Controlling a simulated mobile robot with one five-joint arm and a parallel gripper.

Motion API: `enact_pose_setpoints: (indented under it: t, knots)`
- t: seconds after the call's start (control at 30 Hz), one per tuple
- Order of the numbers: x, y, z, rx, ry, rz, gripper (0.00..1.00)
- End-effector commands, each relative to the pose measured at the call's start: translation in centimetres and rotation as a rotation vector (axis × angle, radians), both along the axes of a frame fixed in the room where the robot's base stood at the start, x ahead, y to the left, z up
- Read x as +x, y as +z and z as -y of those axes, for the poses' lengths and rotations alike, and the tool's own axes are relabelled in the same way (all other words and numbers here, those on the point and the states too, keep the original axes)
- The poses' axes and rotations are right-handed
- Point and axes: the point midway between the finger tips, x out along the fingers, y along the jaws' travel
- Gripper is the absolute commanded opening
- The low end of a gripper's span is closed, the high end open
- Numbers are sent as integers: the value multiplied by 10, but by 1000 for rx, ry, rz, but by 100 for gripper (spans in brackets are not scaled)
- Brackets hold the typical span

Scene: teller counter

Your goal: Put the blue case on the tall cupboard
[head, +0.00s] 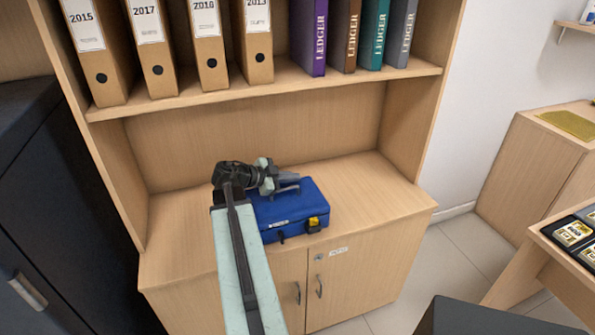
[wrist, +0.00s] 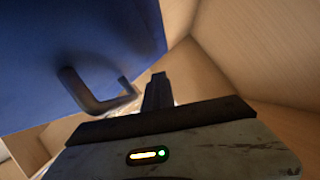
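The blue case (head: 296,207) lies flat on the waist-high top of a tall wooden cupboard (head: 375,190) with doors below and open shelving above. It has a yellow latch and a white label on its front side. My gripper (head: 292,181) is at the case's back part, just over its lid. In the wrist view the blue case (wrist: 75,55) fills the upper left, with a dark bent handle (wrist: 88,98) close to a dark finger of my gripper (wrist: 157,92). Only one finger shows clearly, so I cannot tell whether it grips the handle.
A shelf (head: 280,92) with several binders and ledgers hangs above the case. A dark cabinet (head: 60,200) stands at the left. The cupboard top right of the case is clear. A low wooden cabinet (head: 535,165) and a desk with a dark tray (head: 570,237) stand at the right.

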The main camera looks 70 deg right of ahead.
Motion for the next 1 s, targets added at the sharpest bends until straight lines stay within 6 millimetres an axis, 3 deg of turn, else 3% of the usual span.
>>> enact_pose_setpoints:
  t: [0.1,0.23,0.5,0.63,1.0]
  knots:
    - [0,0,0,0,0,0,0]
    - [0,-1,0,1,-1,3,32]
    - [-1,1,0,1,-2,1,32]
    - [-1,17,0,1,-2,1,32]
    - [50,53,-65,0,0,0,32]
